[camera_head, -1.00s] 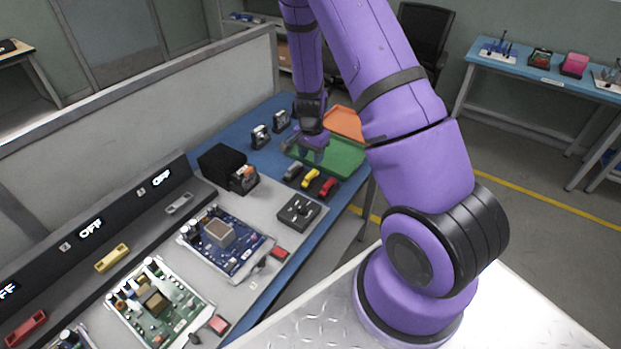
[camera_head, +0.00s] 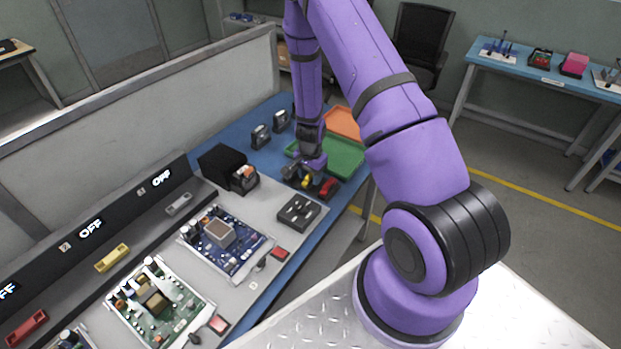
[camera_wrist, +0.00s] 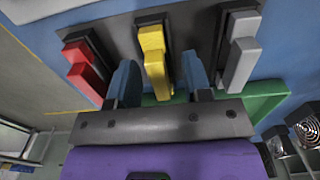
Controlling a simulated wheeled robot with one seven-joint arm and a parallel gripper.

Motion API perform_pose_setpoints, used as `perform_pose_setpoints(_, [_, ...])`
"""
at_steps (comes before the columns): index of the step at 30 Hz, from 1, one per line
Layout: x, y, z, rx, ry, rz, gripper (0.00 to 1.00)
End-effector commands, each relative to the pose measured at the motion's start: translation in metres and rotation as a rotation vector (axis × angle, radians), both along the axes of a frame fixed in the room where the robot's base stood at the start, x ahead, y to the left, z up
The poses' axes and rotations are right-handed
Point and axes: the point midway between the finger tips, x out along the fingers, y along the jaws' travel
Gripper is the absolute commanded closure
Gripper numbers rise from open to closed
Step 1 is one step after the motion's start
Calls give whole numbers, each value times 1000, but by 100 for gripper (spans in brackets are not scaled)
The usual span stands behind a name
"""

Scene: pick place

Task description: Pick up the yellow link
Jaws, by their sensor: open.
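The yellow link (camera_wrist: 155,62) sits in a dark holder, between a red link (camera_wrist: 83,72) on its left and a grey link (camera_wrist: 241,52) on its right in the wrist view. My gripper (camera_wrist: 158,78) is open, with one finger on each side of the yellow link. I cannot tell whether the fingers touch it. In the head view my gripper (camera_head: 305,178) is low over the row of links. It partly hides the yellow link (camera_head: 307,182), while the red link (camera_head: 328,187) shows beside it.
A green tray (camera_head: 345,157) and an orange tray (camera_head: 343,122) lie behind the links. A black box (camera_head: 222,162) stands to the left, and a dark square block (camera_head: 299,211) sits in front. Circuit boards (camera_head: 228,243) cover the nearer bench. A second yellow piece (camera_head: 112,258) lies on the grey ledge.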

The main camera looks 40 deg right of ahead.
Motion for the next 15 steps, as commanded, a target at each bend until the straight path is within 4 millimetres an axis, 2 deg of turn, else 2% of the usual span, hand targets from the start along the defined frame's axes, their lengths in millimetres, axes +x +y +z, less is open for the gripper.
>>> perform_pose_setpoints(1, [0,0,0,0,0,0,55])
perform_pose_setpoints(2, [0,0,0,0,0,0,60])
perform_pose_setpoints(7, [0,0,0,0,0,0,99])
perform_pose_setpoints(15, [0,0,0,0,0,0,100])
